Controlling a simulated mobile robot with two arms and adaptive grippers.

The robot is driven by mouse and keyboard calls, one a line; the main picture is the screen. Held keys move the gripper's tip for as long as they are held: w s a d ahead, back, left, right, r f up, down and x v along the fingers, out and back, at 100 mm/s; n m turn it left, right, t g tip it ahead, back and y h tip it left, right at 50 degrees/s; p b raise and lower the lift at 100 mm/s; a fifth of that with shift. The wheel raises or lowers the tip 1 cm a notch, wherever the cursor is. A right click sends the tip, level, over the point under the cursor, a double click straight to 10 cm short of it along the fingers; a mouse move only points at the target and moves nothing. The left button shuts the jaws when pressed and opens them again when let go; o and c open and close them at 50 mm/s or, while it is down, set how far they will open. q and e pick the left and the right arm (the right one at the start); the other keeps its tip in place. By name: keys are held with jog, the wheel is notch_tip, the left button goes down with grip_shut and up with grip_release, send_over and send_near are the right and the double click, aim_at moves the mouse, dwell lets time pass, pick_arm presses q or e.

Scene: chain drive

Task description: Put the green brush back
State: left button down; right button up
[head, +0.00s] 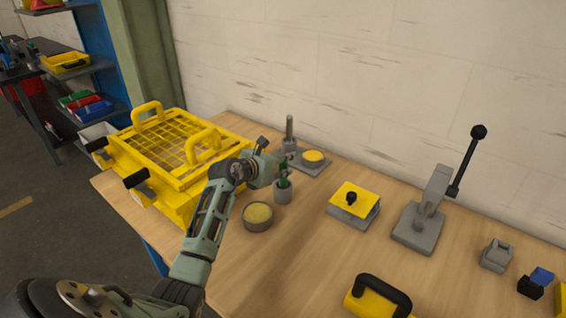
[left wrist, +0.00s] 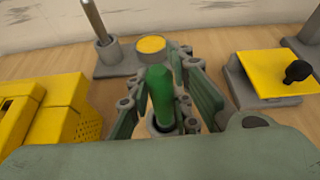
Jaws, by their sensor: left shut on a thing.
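The green brush (head: 284,182) stands about upright, with its lower end in or just over a small grey cup (head: 283,195) on the bench. How deep it sits is hard to see. My left gripper (head: 285,168) is shut on the brush's upper part. In the left wrist view the green handle (left wrist: 160,95) stands between the two fingers (left wrist: 163,82), and part of the grey cup's rim shows around its lower end. The brush's bristles are hidden. My right gripper is not in view.
A yellow caged box (head: 170,155) stands left of the arm. A round tin (head: 258,216) is close in front of the cup. A grey post stand with a yellow disc (head: 313,156) is behind. A yellow-topped block (head: 354,198) and lever press (head: 420,220) stand right.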

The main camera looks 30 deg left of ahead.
pick_arm(q)
jog(key=c, duration=1.6)
grip_release()
jog(key=shift+f, duration=0.1)
jog(key=shift+r, duration=0.25)
jog(key=shift+s, duration=0.35)
jog(key=b+v, duration=0.1)
jog(key=v, duration=1)
jog(key=shift+s+r, duration=0.15)
